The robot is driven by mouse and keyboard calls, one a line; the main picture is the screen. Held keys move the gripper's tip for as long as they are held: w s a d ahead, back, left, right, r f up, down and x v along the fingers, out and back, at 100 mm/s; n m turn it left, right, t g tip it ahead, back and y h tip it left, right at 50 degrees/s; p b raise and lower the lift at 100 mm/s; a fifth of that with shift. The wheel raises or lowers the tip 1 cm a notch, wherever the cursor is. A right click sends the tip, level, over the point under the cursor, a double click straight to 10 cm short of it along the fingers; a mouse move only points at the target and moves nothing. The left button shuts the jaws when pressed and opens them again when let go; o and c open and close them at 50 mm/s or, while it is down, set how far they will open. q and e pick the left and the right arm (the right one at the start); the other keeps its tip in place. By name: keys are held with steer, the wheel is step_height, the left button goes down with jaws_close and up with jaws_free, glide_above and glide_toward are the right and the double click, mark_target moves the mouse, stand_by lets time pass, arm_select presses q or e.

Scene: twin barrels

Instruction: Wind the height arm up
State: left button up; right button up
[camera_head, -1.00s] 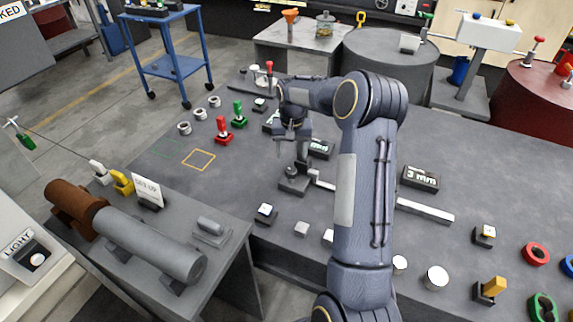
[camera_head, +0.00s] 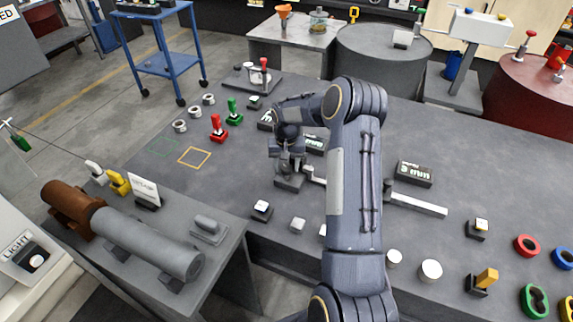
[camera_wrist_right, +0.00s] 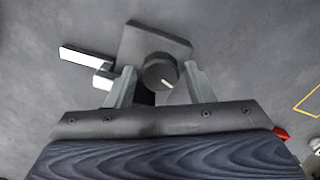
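A dark square block (camera_head: 290,183) stands on the grey bench, with a round knob on top that has a pale mark. In the right wrist view the knob (camera_wrist_right: 160,72) sits between the fingertips, above the block (camera_wrist_right: 150,38). My right gripper (camera_head: 288,164) is low over the block and hides most of the knob in the head view. In the wrist view the right gripper (camera_wrist_right: 160,80) is open, with small gaps beside the knob. A pale bar (camera_head: 415,203) lies beyond my right forearm, which hides part of it. I cannot tell whether it is the height arm. My left gripper is out of view.
Dark display boxes (camera_head: 414,172) stand behind the bar. Red (camera_head: 218,128) and green (camera_head: 234,112) levers are at the back left. White buttons (camera_head: 431,270) line the front edge. A side table (camera_head: 225,255) with a grey cylinder (camera_head: 150,243) is at the left.

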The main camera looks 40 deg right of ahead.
steer(key=c, duration=0.7)
steer(key=shift+f+m+b, duration=0.1)
steer(key=shift+m+b, duration=0.85)
steer(key=shift+m, duration=0.25)
steer(key=m+b, duration=0.1)
steer(key=m, duration=0.2)
steer(key=shift+m, duration=0.3)
steer(key=m+b, duration=0.1)
steer(key=m, duration=0.3)
steer(key=shift+m, duration=0.3)
steer(key=m, duration=0.4)
steer(key=shift+m, duration=0.4)
